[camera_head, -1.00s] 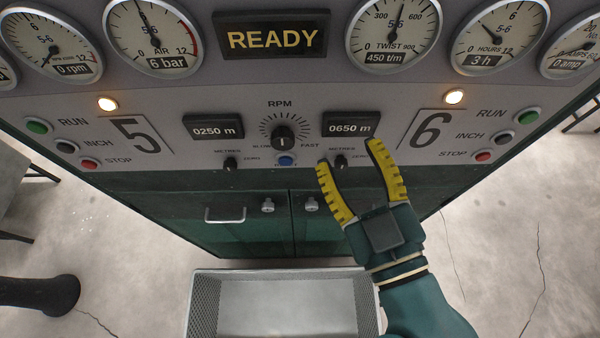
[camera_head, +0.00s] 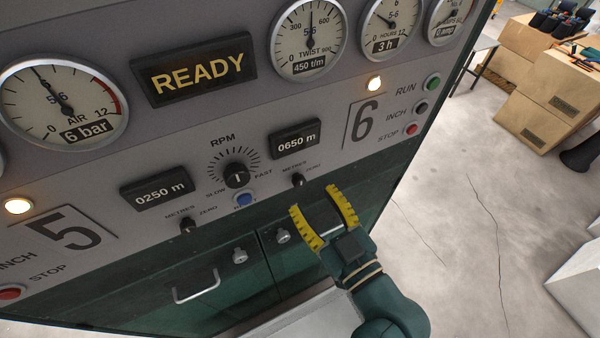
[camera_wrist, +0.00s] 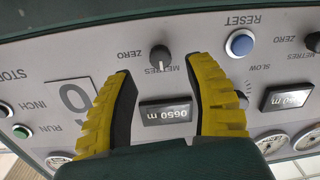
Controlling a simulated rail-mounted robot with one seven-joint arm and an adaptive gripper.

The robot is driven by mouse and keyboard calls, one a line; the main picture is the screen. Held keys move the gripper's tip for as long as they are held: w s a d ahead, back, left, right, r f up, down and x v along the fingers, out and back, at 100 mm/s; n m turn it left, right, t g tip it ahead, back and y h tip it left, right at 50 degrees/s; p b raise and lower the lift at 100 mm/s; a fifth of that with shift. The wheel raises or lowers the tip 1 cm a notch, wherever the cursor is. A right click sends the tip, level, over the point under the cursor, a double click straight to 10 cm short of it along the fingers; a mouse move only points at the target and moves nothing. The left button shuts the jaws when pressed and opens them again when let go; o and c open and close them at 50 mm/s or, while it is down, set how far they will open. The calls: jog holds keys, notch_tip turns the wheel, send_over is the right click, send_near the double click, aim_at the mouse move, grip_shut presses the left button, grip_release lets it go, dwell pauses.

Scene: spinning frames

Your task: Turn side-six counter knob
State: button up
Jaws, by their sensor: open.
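The side-six counter knob (camera_head: 298,179) is a small black knob under the 0650 m display (camera_head: 295,138), between METRES and ZERO labels. It also shows in the wrist view (camera_wrist: 160,58), with a pale mark on the side facing the display. My gripper (camera_head: 313,199) is open and empty, its yellow-and-black fingers apart. In the head view its tips are just below the knob. In the wrist view the knob appears between and slightly beyond the fingertips (camera_wrist: 158,68). No contact shows, and the exact gap to the panel is hard to tell.
The RPM knob (camera_head: 236,175) and blue RESET button (camera_head: 244,199) are left of the counter knob. The side-five knob (camera_head: 187,226) is farther left. RUN, INCH and STOP buttons (camera_head: 411,129) are at right. A door handle (camera_head: 196,285) sticks out below.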

aim_at(301, 185)
jog(key=p+x, duration=0.1)
jog(key=x, duration=0.4)
jog(key=shift+w, duration=0.15)
grip_shut()
